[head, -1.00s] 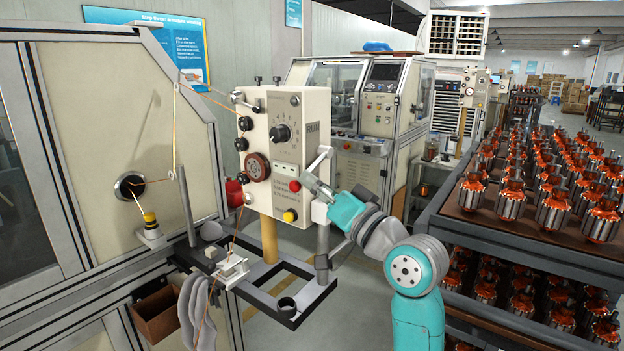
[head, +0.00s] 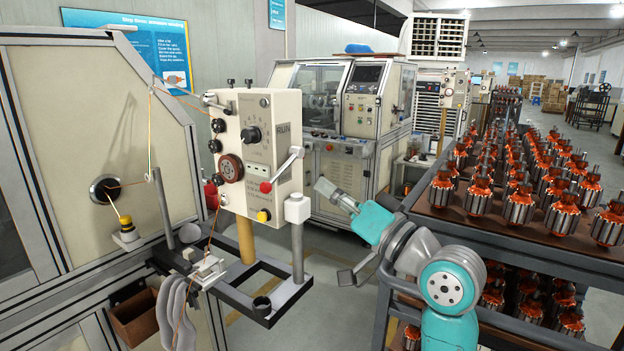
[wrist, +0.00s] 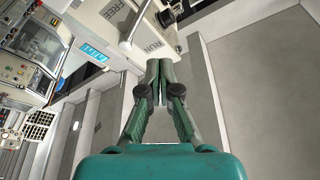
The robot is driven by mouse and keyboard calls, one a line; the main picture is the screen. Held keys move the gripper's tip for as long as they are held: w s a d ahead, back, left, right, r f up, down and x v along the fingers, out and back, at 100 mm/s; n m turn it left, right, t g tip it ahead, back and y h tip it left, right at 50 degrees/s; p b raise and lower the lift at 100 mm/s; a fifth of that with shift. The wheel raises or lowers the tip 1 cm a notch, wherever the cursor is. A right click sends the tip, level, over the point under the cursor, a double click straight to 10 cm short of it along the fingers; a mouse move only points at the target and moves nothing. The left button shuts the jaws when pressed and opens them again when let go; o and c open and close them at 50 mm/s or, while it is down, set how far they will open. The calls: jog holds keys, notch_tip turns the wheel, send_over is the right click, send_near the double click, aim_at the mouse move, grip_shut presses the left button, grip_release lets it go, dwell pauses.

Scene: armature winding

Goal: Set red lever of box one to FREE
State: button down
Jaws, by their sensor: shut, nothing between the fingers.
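Box one (head: 258,150) is a cream box with a black dial and a dark red disc. Its pale lever (head: 284,168) slants from the upper right down to a red knob (head: 265,187) at the front edge. RUN is printed on the box's right side above the lever. The wrist view shows the pale lever (wrist: 133,27) close to the RUN and FREE labels; its red knob is not clear there. My gripper (head: 324,187) is shut and empty, to the right of the box and apart from the lever. It also shows in the wrist view (wrist: 153,64).
A pale capped post (head: 297,208) stands at the box's right corner, above a dark frame (head: 262,306). A rack of copper-wound armatures (head: 420,212) is at the right, beside my arm. Another machine (head: 340,180) stands behind. Open floor lies between.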

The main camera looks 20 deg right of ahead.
jog(key=shift+v, duration=0.85)
notch_tip(320, 180, down, 20)
jog(key=s+m+h, duration=0.3)
jog(key=m+h, duration=0.1)
jog(key=h, duration=0.1)
jog(key=s+f+g+h, duration=0.1)
jog(key=s+f+h, duration=0.1)
jog(key=s+f, duration=0.4)
jog(key=s+f+h, duration=0.2)
jog(key=s+f, duration=0.2)
jog(key=f, duration=0.4)
jog(key=s+a+f+n+g, duration=0.1)
jog(key=s+f+n, duration=0.2)
jog(key=s, duration=1.2)
jog(key=s+a+f+n+g, duration=0.2)
jog(key=s+f, duration=0.3)
jog(key=s, duration=1.1)
jog(key=shift+a+f+n, duration=0.2)
jog(key=shift+f+n, duration=0.05)
jog(key=shift+n, duration=0.15)
jog(key=shift+w, duration=0.15)
